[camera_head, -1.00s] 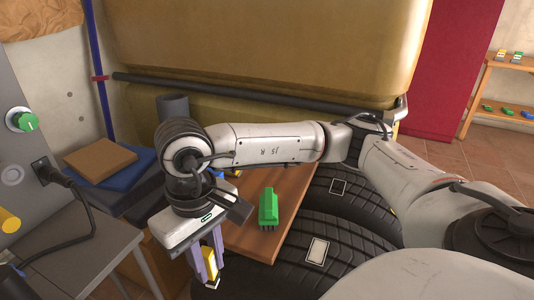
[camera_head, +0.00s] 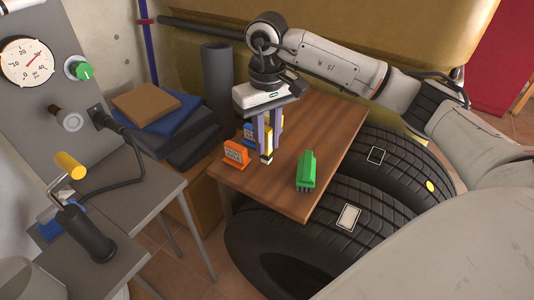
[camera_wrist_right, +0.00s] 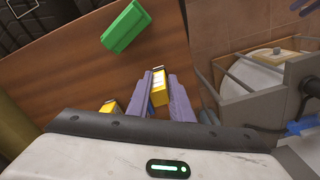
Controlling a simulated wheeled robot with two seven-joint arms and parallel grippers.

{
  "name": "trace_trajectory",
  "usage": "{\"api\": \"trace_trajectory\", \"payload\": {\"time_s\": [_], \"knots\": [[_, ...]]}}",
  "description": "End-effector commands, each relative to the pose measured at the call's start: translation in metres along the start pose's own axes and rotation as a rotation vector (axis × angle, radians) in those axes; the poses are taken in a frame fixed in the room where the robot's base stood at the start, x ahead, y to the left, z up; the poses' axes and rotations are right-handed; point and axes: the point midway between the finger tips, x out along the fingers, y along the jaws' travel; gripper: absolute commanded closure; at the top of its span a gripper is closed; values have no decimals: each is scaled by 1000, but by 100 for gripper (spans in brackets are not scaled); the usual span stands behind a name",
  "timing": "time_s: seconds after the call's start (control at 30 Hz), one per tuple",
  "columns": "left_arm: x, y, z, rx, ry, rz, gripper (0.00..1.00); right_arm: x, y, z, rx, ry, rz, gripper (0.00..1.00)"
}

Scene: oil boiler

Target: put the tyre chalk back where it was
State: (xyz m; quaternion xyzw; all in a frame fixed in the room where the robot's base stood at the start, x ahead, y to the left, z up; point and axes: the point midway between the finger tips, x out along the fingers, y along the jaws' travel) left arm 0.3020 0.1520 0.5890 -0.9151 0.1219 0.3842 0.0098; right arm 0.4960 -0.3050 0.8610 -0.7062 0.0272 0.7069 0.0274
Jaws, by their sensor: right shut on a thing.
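My right gripper (camera_head: 266,150) is shut on a small yellow block with a pale end (camera_head: 267,156), which I take to be the tyre chalk. The block (camera_wrist_right: 158,88) shows between the purple fingers in the right wrist view. The gripper points down over the left part of the wooden tabletop (camera_head: 300,120). I cannot tell whether the block touches the wood. A green brush-like block (camera_head: 306,171) lies to the right. My left gripper is not in view.
Blue and yellow pieces stand partly hidden behind the gripper; one yellow piece (camera_wrist_right: 109,108) shows in the wrist view. Black tyres (camera_head: 385,215) lie to the right of the table. A grey bench (camera_head: 135,195) with a crank and cable is at left. A dark cylinder (camera_head: 218,75) stands behind.

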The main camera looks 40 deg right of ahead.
Motion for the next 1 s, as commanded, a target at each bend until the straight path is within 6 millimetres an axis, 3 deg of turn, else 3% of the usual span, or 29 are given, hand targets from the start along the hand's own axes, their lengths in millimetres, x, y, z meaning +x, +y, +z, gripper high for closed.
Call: {"api": "trace_trajectory", "payload": {"time_s": [0.37,0.73,0.77,0.83,1.0], "knots": [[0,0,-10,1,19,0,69,41,0,1,0,-1,0,100],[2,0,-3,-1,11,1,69,46,0,0,0,2,0,100],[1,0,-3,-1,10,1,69,45,0,0,0,1,0,77],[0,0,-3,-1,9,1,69,45,0,0,0,1,0,65],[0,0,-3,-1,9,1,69,45,0,0,0,1,0,62]]}}
